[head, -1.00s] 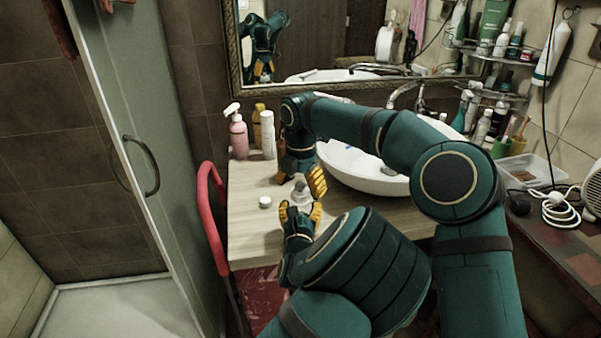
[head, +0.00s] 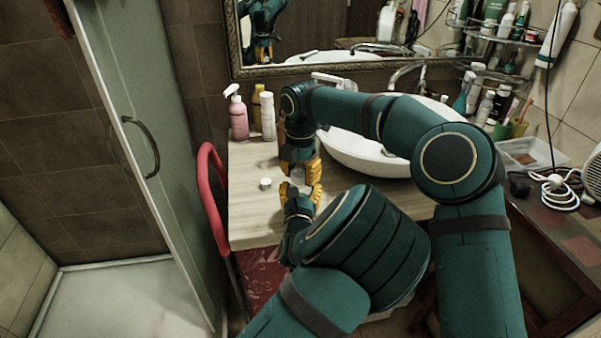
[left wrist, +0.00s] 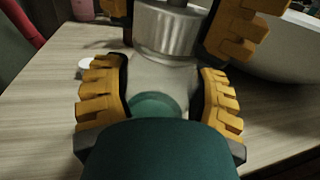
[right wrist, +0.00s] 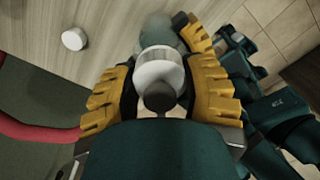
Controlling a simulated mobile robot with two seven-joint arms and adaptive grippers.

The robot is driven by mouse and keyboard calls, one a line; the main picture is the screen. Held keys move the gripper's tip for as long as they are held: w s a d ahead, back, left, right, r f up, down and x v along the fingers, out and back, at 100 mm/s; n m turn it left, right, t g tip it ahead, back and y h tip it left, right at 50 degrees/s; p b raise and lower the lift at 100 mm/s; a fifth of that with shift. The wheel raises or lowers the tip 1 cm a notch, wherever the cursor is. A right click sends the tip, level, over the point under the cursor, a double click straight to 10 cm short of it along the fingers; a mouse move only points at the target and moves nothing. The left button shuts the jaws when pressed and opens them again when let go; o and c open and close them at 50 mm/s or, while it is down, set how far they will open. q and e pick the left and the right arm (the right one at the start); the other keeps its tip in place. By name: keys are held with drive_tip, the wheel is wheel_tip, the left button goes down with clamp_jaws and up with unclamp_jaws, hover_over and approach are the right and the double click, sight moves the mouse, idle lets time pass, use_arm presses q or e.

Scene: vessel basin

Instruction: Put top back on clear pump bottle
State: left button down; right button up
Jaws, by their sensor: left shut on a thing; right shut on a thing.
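The clear pump bottle (left wrist: 160,82) stands between the fingers of my left gripper (head: 299,197), which is shut on it. It shows small between both grippers in the head view (head: 299,181). My right gripper (head: 298,169) is directly above the left one and shut on the silver pump top (right wrist: 160,66). The top's dark head (right wrist: 159,97) is between the right fingers. In the left wrist view the silver collar (left wrist: 168,30) is in line over the bottle's mouth and appears to meet it. I cannot tell whether it is fully seated.
A small white lid (head: 265,184) lies on the wooden counter (head: 255,215) to the left. A pink bottle (head: 238,118) and a white bottle (head: 267,118) stand behind. The white basin (head: 365,155) is close on the right. A red chair (head: 212,185) borders the counter's left edge.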

sight(300, 165)
drive_tip(key=m, duration=0.9)
drive_tip(key=shift+m, duration=0.3)
drive_tip(key=o, duration=1.3)
drive_tip(key=shift+c, duration=0.2)
drive_tip(key=shift+r, duration=0.15)
drive_tip(key=shift+r, duration=2.15)
drive_tip(key=shift+o, duration=0.2)
